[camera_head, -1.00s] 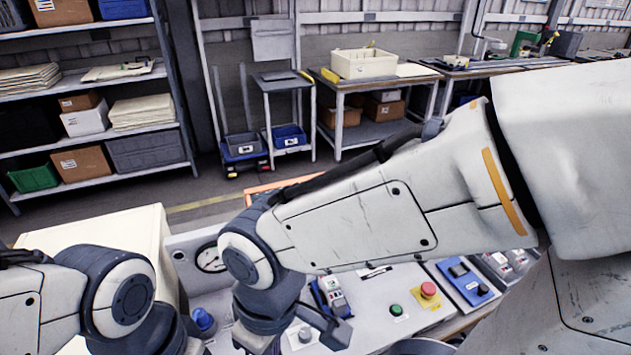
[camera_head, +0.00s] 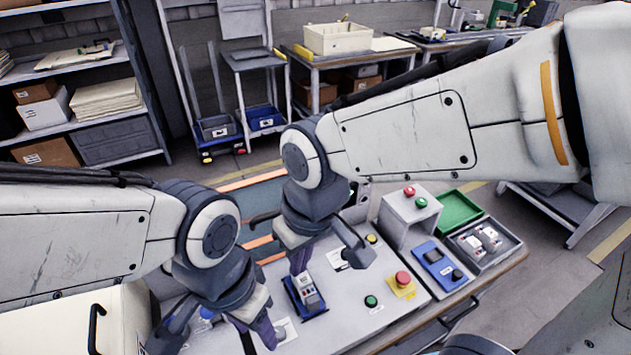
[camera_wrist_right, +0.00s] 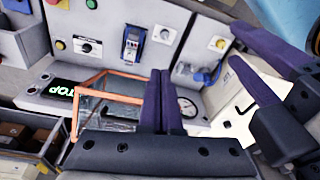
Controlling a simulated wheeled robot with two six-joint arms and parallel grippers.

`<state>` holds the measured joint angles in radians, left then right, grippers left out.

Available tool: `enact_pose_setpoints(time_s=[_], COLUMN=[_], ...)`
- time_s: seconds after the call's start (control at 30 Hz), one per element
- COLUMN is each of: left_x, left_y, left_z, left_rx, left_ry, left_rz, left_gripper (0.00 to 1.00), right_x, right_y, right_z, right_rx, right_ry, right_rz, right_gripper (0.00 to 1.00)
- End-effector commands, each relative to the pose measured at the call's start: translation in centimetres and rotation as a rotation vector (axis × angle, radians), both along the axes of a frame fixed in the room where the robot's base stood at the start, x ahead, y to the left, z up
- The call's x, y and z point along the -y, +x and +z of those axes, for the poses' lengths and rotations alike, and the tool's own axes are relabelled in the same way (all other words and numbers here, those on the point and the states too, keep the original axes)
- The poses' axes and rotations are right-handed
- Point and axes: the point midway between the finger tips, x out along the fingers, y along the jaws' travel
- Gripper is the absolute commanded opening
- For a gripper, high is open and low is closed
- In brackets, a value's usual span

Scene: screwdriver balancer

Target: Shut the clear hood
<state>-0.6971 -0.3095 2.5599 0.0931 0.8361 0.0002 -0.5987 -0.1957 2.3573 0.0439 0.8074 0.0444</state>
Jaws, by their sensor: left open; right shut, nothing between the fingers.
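The clear hood (camera_head: 250,178) has an orange frame and shows behind my right gripper in the head view, partly hidden by my arms. In the right wrist view the hood (camera_wrist_right: 118,98) is a see-through panel in orange edging, left of my fingers and seemingly tilted up; its exact angle is unclear. My right gripper (camera_head: 299,262) points down over the bench, its purple fingers (camera_wrist_right: 160,73) together and empty. My left gripper (camera_head: 266,336) is lower left, over the panel's near side; the wrist view shows its fingers (camera_wrist_right: 235,45) apart. Neither gripper visibly touches the hood.
On the bench panel are a blue-based switch (camera_head: 306,296), a red button on yellow (camera_head: 402,281), a green button (camera_head: 371,301) and a blue device (camera_head: 438,266). A green tray (camera_head: 459,212) and a grey tray (camera_head: 484,243) lie right. A cream cabinet (camera_head: 60,320) stands left.

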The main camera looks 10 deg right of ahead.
Motion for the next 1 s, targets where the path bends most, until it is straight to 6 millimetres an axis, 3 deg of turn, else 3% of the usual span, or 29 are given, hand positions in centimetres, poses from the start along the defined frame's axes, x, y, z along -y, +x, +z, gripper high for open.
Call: enact_pose_setpoints(time_s=[0.03,0.2,0.3,0.37,0.57,0.93,1.0], left_x=[0.0,0.0,0.0,0.0,0.0,0.0,0.0], left_y=[0.0,0.0,0.0,0.0,0.0,0.0,0.0], left_z=[1.9,4.1,4.7,4.8,5.5,7.9,8.4], left_rx=[0.001,0.001,0.001,0.0,0.0,0.001,0.001], left_ry=[-0.001,-0.001,-0.001,0.0,0.0,0.0,0.0], left_rz=[-0.001,-0.002,-0.002,-0.002,-0.003,-0.007,-0.008], left_gripper=[0.5,0.5,0.5,0.5,0.5,0.5,0.5], right_x=[-0.4,-0.4,-0.1,0.0,-0.2,-1.0,-0.8], right_y=[3.2,12.0,15.1,16.1,17.3,20.0,19.3], right_z=[3.0,8.3,9.9,10.3,8.6,1.5,0.9], right_rx=[0.039,0.161,0.207,0.221,0.226,0.224,0.225], right_ry=[0.01,0.04,0.049,0.051,0.051,0.051,0.05], right_rz=[-0.043,-0.161,-0.201,-0.213,-0.219,-0.219,-0.218], right_gripper=[0.0,0.0,0.0,0.0,0.0,0.0,0.0])
